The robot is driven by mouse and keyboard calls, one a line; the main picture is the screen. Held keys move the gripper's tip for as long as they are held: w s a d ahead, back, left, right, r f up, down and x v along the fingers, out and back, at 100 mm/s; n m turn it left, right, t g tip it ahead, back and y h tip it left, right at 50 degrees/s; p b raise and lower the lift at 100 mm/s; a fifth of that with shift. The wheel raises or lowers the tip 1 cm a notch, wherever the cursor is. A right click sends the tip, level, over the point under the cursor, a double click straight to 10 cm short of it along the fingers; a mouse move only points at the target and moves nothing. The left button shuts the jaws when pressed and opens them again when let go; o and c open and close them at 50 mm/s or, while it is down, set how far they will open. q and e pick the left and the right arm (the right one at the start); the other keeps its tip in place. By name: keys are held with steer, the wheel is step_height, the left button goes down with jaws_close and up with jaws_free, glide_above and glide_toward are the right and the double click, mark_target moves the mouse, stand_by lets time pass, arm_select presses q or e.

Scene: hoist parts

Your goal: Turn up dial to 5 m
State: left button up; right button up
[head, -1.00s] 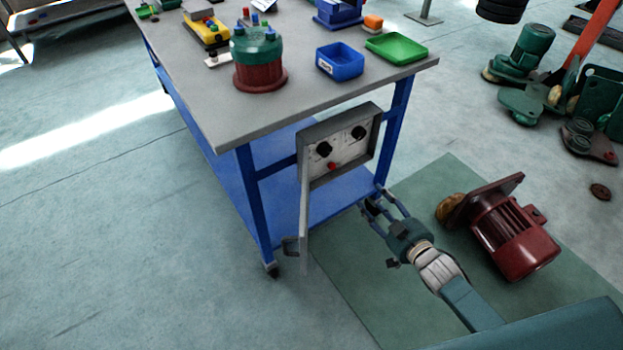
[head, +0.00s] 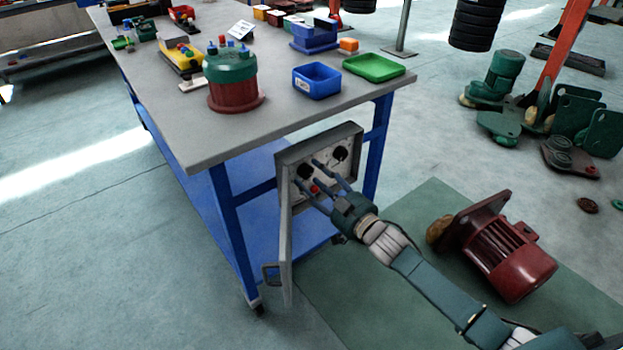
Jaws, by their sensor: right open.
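A grey control box (head: 361,146) with an open door hangs at the near end of the blue-framed table. Its pale panel carries two black dials and a red button. The left dial (head: 304,172) sits close to my fingertips, and the right dial (head: 340,153) is clear of them. The red button (head: 315,189) shows between my fingers. My right gripper (head: 312,178) is open, with its fingers pointing at the panel around the left dial's area. I cannot tell whether it touches the dial. The dial markings are too small to read. My left gripper is out of view.
The opened box door (head: 286,240) hangs down on the left of the panel. The grey tabletop (head: 190,130) above holds a green and red housing (head: 232,85), a blue bin (head: 317,82) and a green tray (head: 373,67). A red motor (head: 500,250) lies on the green mat at right.

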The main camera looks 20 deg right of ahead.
steer(key=shift+w+a, duration=0.2)
steer(key=shift+w, duration=0.35)
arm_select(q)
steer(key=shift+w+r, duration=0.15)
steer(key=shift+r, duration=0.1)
arm_select(e)
steer(key=c, duration=1.2)
steer(key=shift+o, duration=0.2)
